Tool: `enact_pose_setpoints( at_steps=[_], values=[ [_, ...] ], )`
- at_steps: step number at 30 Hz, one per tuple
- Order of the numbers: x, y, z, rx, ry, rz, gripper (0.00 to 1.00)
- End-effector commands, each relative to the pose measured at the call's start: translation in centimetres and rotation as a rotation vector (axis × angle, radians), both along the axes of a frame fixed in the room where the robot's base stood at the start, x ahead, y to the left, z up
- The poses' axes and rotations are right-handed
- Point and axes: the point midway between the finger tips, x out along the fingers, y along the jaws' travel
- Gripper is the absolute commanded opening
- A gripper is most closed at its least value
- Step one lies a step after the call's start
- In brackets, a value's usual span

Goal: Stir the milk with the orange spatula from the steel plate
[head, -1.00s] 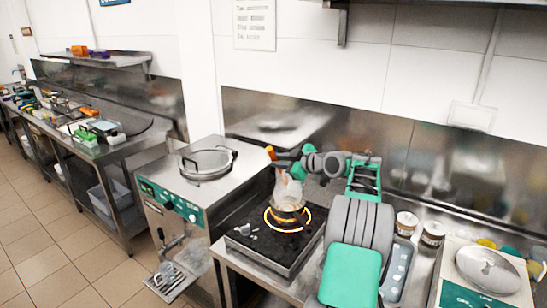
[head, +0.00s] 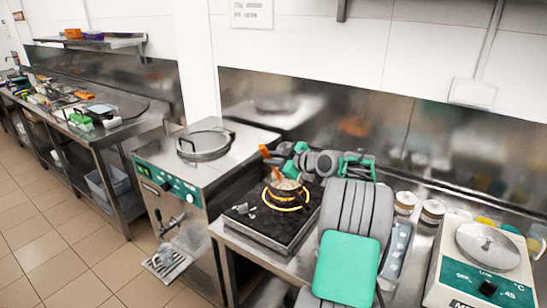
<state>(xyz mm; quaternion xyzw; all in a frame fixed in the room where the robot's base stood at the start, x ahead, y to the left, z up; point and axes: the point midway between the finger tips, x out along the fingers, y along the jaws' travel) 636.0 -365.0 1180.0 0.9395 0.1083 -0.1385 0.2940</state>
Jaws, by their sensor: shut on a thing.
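The orange spatula (head: 265,151) has its orange handle tilted up to the left, above a small pot (head: 286,194) on the black cooktop (head: 252,222). My gripper (head: 279,162) is shut on the spatula, just above and behind the pot. The spatula's lower end reaches down to the pot's mouth; its tip is not clear. A pale surface, probably the milk (head: 288,184), shows in the pot, small and partly hidden. A glowing orange ring surrounds the pot's base. I cannot make out the steel plate.
A steel machine (head: 205,165) with a round lid stands left of the cooktop. A grey tray (head: 402,240) lies right of my arm, with two jars (head: 432,212) behind it. A white machine with a dial (head: 487,265) is at right. The steel back wall limits room behind.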

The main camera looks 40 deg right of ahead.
Motion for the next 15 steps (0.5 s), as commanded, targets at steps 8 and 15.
enact_pose_setpoints(
  at_steps=[8, 15],
  values=[
    [0.5, -1.3, -2.5, 0.0, -0.002, -0.001, 0.0],
    [0.9, -2.4, -4.4, -0.001, -0.001, 0.001, 0.0]
  ],
)
